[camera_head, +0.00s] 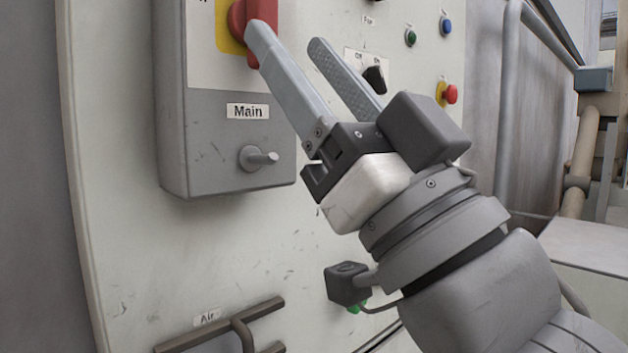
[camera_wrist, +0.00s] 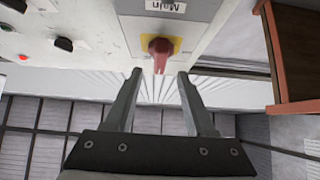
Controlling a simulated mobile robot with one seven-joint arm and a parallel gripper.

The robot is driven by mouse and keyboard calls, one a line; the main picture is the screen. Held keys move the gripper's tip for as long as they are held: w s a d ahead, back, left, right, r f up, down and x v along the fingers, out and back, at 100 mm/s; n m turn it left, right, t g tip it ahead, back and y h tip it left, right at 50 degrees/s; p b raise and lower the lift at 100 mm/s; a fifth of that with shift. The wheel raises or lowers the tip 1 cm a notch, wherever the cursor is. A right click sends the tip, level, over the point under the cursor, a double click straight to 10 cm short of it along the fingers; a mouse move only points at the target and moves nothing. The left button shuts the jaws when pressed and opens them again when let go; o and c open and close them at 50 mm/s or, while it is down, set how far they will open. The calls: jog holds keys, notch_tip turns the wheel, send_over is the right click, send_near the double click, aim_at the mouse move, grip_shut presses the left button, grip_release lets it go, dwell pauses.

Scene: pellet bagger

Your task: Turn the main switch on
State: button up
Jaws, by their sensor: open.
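The main switch (camera_head: 262,12) is a red handle on a yellow plate, at the top of a grey box labelled "Main". The top of the switch is cut off in the head view. It also shows in the wrist view (camera_wrist: 160,47), upper middle, lined up with the gap between my fingertips and just beyond them. My gripper (camera_head: 288,40) is open and empty. In the head view one fingertip overlaps the lower edge of the red handle; I cannot tell whether it touches. The wrist view also shows both fingers of my gripper (camera_wrist: 159,74), spread apart.
The grey box (camera_head: 215,150) has a small peg (camera_head: 258,158) below its label. Right of it, the pale panel carries a black selector (camera_head: 375,78), green (camera_head: 410,38) and blue (camera_head: 446,25) buttons and a red button (camera_head: 449,94). A bar handle labelled "Air" (camera_head: 225,328) sits low.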

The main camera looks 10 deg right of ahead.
jog(key=b+v, duration=0.3)
jog(key=v, duration=0.8)
jog(key=shift+b, duration=0.35)
jog(key=w+d+f+m+g+h, duration=0.2)
jog(key=w+f+m+g+h, duration=0.1)
jog(key=w+f+h, duration=0.55)
jog(key=w+d+f+m+g+h, duration=0.25)
jog(key=w+f+h, duration=0.25)
jog(key=f, duration=0.6)
jog(key=s+d+f+m+g+h, duration=0.1)
jog(key=s+f+g, duration=0.1)
jog(key=f+g, duration=0.45)
jog(key=s+d+f+g+h, duration=0.1)
jog(key=s+f+g, duration=0.25)
jog(key=f, duration=0.65)
notch_tip(320, 180, up, 26)
jog(key=g+p, duration=0.1)
jog(key=p, duration=2.5)
jog(key=shift+d+r+p, duration=0.2)
jog(key=shift+p, duration=0.15)
